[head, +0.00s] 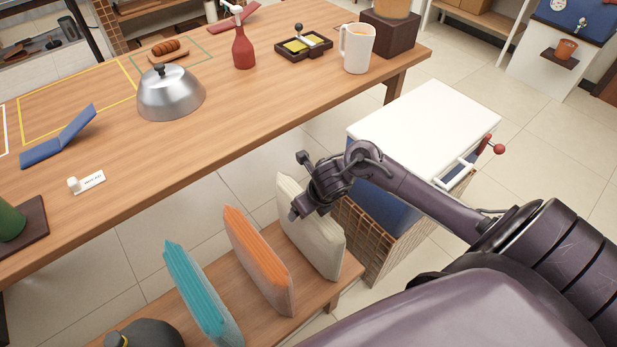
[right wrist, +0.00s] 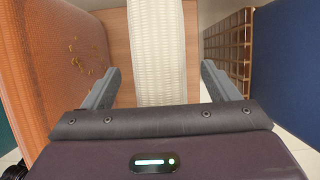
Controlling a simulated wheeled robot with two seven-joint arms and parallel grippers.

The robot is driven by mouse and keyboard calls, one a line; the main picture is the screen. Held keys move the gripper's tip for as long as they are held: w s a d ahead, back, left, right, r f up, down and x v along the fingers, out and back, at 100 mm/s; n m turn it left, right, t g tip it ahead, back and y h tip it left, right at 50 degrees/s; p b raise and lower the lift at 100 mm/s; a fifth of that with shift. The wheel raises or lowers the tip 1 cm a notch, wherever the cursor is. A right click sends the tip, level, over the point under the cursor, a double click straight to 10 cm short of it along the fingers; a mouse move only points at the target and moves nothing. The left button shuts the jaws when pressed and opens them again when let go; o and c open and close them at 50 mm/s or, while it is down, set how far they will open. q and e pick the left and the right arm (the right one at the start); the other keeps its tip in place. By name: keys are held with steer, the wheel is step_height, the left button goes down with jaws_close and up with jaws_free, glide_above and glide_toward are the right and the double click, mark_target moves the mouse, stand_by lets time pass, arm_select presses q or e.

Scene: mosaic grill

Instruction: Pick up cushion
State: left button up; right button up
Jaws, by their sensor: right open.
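A cream cushion (head: 312,235) stands on edge on the low wooden bench, rightmost of three cushions. An orange cushion (head: 258,258) and a teal cushion (head: 203,297) stand to its left. My right gripper (head: 299,186) is at the top of the cream cushion in the head view and hides part of it. In the right wrist view the open fingers of my right gripper (right wrist: 160,85) lie on either side of the cream cushion (right wrist: 157,55), with a gap at each side. The orange cushion (right wrist: 60,60) is left of the fingers there. My left gripper is not in view.
The low bench (head: 335,285) bears the cushions and a dark round object (head: 150,334). A white-topped cabinet (head: 425,120) with a tiled side (head: 370,240) stands just right of the cream cushion. The long table (head: 230,110) with a metal dome (head: 171,92) lies beyond.

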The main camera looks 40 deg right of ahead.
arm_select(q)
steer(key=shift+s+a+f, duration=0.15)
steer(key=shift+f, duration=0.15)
arm_select(e)
steer(key=shift+f, duration=0.2)
stand_by(0.4)
steer(key=c, duration=1.5)
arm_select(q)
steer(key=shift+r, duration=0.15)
arm_select(e)
steer(key=shift+r, duration=0.1)
